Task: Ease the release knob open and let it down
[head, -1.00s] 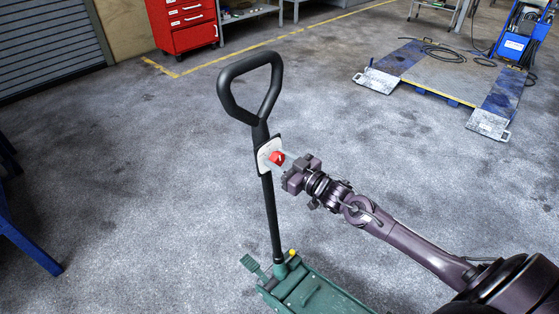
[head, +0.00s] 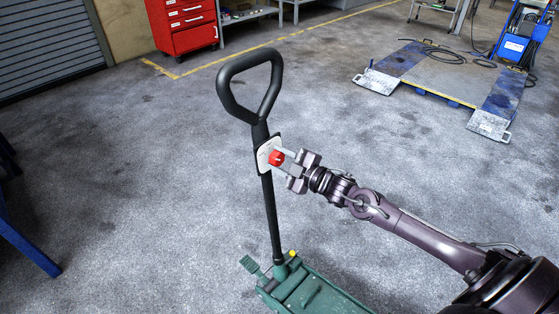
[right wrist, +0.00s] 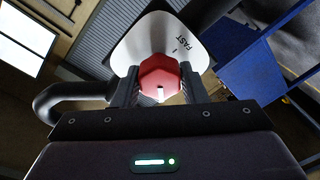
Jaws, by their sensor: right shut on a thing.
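The red release knob (head: 276,157) sits on a white plate (head: 264,154) on the upright handle (head: 268,200) of the green trolley jack (head: 310,292). In the right wrist view the red knob (right wrist: 159,76) has a white pointer mark at its lower edge, and the plate (right wrist: 150,45) reads "FAST" at its upper right. My right gripper (head: 284,160) is at the knob from the right, its fingers on either side and shut on it. In the right wrist view, the fingers (right wrist: 160,88) flank the knob. My left gripper is not in view.
A black loop grip (head: 250,85) tops the handle. A green pedal (head: 250,264) is at the jack's left. A red tool cabinet (head: 183,25) and a low lift platform (head: 440,75) stand farther back. The floor around the jack is clear.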

